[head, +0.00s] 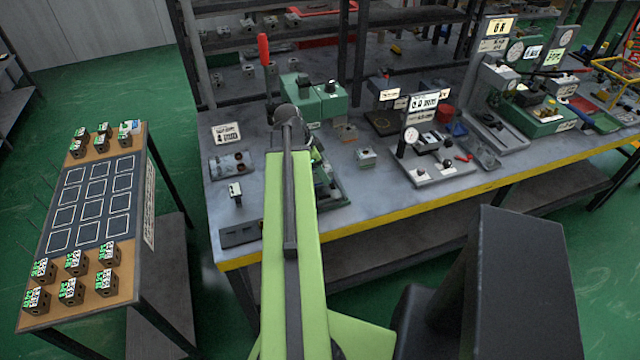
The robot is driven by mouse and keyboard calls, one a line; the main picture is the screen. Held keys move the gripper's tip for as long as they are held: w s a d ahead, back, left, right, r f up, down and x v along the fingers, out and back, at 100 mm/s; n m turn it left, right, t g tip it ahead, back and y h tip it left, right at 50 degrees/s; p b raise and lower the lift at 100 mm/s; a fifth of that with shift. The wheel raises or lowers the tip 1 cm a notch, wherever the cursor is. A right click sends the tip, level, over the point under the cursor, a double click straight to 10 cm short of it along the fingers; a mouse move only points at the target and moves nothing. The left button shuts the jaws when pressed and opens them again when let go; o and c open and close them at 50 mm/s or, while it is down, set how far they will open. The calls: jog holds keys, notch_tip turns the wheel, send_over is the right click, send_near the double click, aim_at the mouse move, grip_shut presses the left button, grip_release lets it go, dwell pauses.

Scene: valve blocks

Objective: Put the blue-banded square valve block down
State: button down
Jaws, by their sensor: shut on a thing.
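My green arm reaches from the bottom middle over the grey workbench (400,194). Its dark wrist end is over a green-and-dark fixture (330,185). My gripper's jaws and anything in them are hidden behind the arm. I cannot make out a blue-banded square valve block in a grip. Several small dark blocks with green and white tops (72,290) stand on the near end of the side table (125,305) at the left. More blocks (78,148) stand at its far end, one with a bluish white top (130,128).
The side table's dark panel (90,205) has empty white-outlined squares. On the bench, a small block (366,157) stands right of my arm and a labelled one (235,193) left.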

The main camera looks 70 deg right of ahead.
aim_at(320, 190)
jog(key=shift+f+b, duration=2.5)
jog(key=shift+a, duration=0.15)
jog(key=c, duration=0.6)
grip_release()
jog(key=shift+r+p, duration=0.55)
jog(key=p+v, duration=1.1)
jog(key=v, duration=0.1)
